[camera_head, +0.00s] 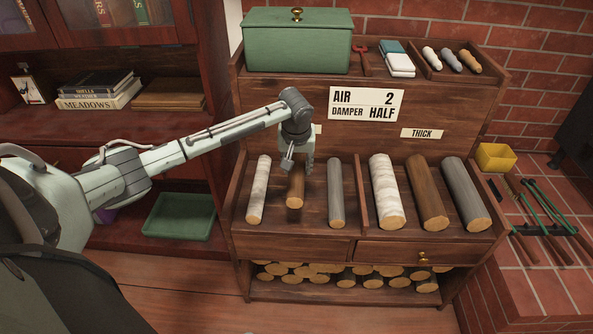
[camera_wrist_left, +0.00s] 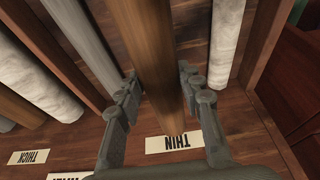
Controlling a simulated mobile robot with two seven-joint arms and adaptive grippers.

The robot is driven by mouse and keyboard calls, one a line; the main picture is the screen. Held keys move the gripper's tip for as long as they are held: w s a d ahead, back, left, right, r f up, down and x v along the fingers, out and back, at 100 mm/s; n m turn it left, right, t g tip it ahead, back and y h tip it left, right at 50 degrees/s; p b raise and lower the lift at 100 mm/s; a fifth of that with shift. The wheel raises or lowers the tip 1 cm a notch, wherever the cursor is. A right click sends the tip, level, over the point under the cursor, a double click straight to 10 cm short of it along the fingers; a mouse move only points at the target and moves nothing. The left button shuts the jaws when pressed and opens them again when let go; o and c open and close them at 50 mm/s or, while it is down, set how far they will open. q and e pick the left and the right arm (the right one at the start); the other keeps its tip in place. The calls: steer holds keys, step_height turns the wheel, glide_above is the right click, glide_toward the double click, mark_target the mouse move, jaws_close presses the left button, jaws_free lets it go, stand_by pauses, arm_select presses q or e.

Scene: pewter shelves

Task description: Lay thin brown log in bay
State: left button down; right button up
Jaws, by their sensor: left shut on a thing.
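The thin brown log (camera_head: 295,187) is in the left bay of the wooden rack, between a thin white birch log (camera_head: 259,190) and a thin grey log (camera_head: 336,193). Its cut end sits higher in the head view than its neighbours' ends; I cannot tell if it is raised or set further back. My left gripper (camera_head: 290,162) is shut on the brown log near its far end. In the left wrist view the fingers (camera_wrist_left: 160,84) stand on both sides of the log (camera_wrist_left: 154,50), by the label THIN (camera_wrist_left: 174,143). My right gripper is not in view.
The right bay holds a thick birch log (camera_head: 385,190), a thick brown log (camera_head: 427,193) and a thick grey log (camera_head: 466,195). A green box (camera_head: 297,45) stands on top of the rack. A green tray (camera_head: 179,217) lies at the left. Tools lie on the brick hearth (camera_head: 530,290).

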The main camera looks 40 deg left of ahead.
arm_select(q)
steer(key=shift+w+a+f, duration=0.4)
steer(key=shift+w+f, duration=0.3)
steer(key=shift+f, duration=0.15)
steer(key=shift+f+b, duration=0.45)
steer(key=shift+f, duration=0.35)
step_height(320, 180, down, 4)
steer(key=shift+f+b, duration=0.1)
steer(key=shift+b, duration=0.5)
steer(key=shift+f, duration=0.85)
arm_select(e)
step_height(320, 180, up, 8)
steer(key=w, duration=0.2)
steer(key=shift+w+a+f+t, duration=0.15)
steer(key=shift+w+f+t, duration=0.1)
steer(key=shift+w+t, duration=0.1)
arm_select(q)
steer(key=c, duration=0.9)
jaws_free()
